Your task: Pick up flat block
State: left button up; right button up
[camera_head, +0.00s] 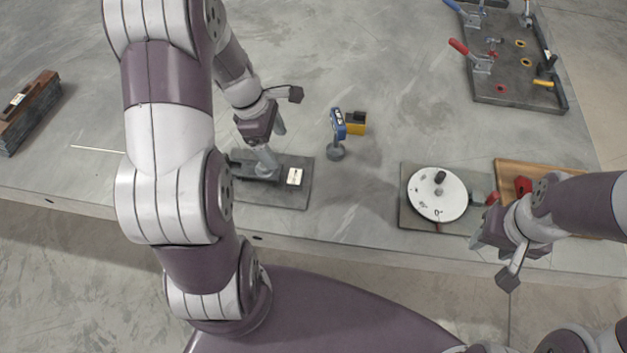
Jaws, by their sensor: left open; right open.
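A small flat cream-white block (295,176) with dark marks lies on a dark rectangular plate (290,199) near the table's front edge. I cannot tell for certain whether it is the flat block of the task. My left gripper (272,146) is open, pointing down over the left part of that plate, left of the white block and apart from it. A dark fixture piece (250,171) lies below its fingers; part of the plate is hidden by my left arm. My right gripper (482,236) is open and empty near the front edge, beside a round dial plate (437,195).
A blue upright tool (338,124) and a yellow-black box (356,122) stand mid-table. A wooden board (508,170) with red parts lies partly behind my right arm. A dark tray (510,88) with clamps is at back right. A stacked brown block (28,112) sits far left. The middle back is clear.

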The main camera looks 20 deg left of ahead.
aim_at(295, 176)
pick_arm(q)
jog(key=b+x, duration=0.2)
jog(key=x, duration=1)
jog(key=shift+w+d+f, duration=0.1)
jog(key=c, duration=1.4)
jog(key=shift+r, duration=0.2)
